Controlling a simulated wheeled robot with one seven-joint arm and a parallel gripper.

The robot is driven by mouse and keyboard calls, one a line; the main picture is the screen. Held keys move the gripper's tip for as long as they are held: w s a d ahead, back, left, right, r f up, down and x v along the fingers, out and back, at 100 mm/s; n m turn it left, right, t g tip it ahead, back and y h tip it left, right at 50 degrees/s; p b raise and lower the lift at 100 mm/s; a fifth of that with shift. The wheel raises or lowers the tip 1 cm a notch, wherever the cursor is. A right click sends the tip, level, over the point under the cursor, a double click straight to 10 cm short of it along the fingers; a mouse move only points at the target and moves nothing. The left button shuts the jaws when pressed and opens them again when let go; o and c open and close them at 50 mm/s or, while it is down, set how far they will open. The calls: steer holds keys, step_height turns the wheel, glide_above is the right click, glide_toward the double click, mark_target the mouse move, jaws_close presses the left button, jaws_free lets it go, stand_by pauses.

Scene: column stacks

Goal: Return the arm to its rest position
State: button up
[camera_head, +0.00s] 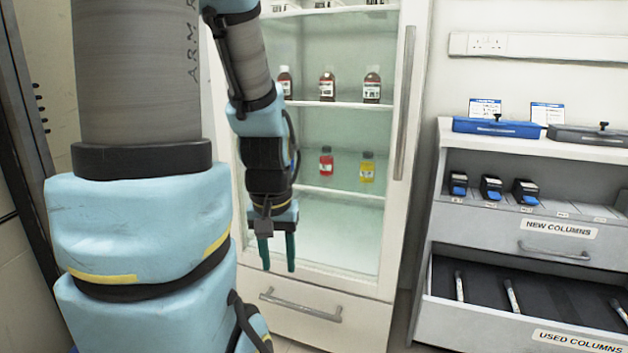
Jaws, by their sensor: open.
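My gripper (278,252) hangs down in front of the glass-fronted fridge, left of the picture's middle. Its two dark green fingers point downward and stand apart, with nothing between them. My arm, in light blue and grey, fills the left of the view and hides part of the fridge's left side. The forearm comes down from the top to the gripper. The wrist is bent so that the gripper is near the fridge's lower edge, above the drawer handle.
The fridge (398,240) holds brown bottles (327,86), a red bottle (326,161) and a yellow bottle (367,168). At right, a cabinet (440,165) has shelves marked "NEW COLUMNS" and "USED COLUMNS". A blue case (497,127) lies on top. A drawer (315,322) is below the glass.

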step_height(320, 180, up, 21)
steer(key=p, duration=1.8)
steer(key=shift+p, duration=0.35)
